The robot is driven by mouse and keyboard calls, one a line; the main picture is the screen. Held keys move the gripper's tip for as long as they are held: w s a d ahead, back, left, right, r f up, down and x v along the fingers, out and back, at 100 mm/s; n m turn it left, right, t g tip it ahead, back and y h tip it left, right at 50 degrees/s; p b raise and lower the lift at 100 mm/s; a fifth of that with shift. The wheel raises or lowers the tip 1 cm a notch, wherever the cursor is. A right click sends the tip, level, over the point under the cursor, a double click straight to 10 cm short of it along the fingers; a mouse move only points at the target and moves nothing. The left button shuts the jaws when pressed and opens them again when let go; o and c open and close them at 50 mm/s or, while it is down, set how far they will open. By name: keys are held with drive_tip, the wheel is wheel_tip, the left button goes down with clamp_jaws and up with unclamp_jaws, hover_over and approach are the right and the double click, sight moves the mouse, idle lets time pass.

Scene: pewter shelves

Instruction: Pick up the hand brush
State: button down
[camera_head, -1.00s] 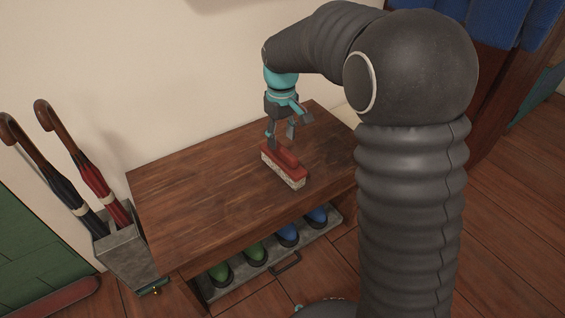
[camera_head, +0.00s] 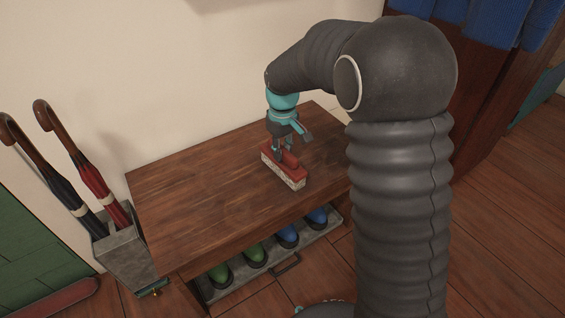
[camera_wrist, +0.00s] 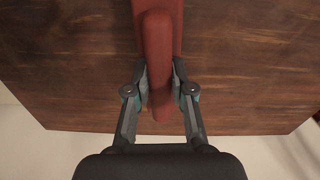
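The hand brush (camera_head: 297,178) has a red wooden back and handle and pale bristles. It rests bristles down on the dark wooden bench top. My gripper (camera_head: 283,149), teal and dark grey, is lowered onto it from above. In the wrist view the red brush handle (camera_wrist: 157,60) runs between the two fingers of my gripper (camera_wrist: 160,78). One finger lies close along each side of the handle. I cannot tell whether both pads press on it.
The bench top (camera_head: 200,190) is otherwise clear. A grey tray (camera_head: 225,288) below holds green and blue footwear. A metal stand (camera_head: 130,255) with two umbrellas stands at the left. The wall is close behind the bench; blue cloth (camera_head: 480,20) hangs at the right.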

drive_tip(key=shift+r, duration=0.15)
drive_tip(key=shift+r, duration=0.65)
wheel_tip(320, 180, up, 3)
drive_tip(key=shift+f, duration=0.15)
drive_tip(key=s+d+r, duration=0.4)
drive_tip(key=d+r, duration=0.2)
drive_tip(key=d, duration=0.5)
drive_tip(key=shift+s+r, duration=0.2)
drive_tip(key=shift+r, duration=0.15)
drive_tip(key=c, duration=1.6)
unclamp_jaws()
drive_tip(key=shift+a, duration=0.1)
clamp_jaws()
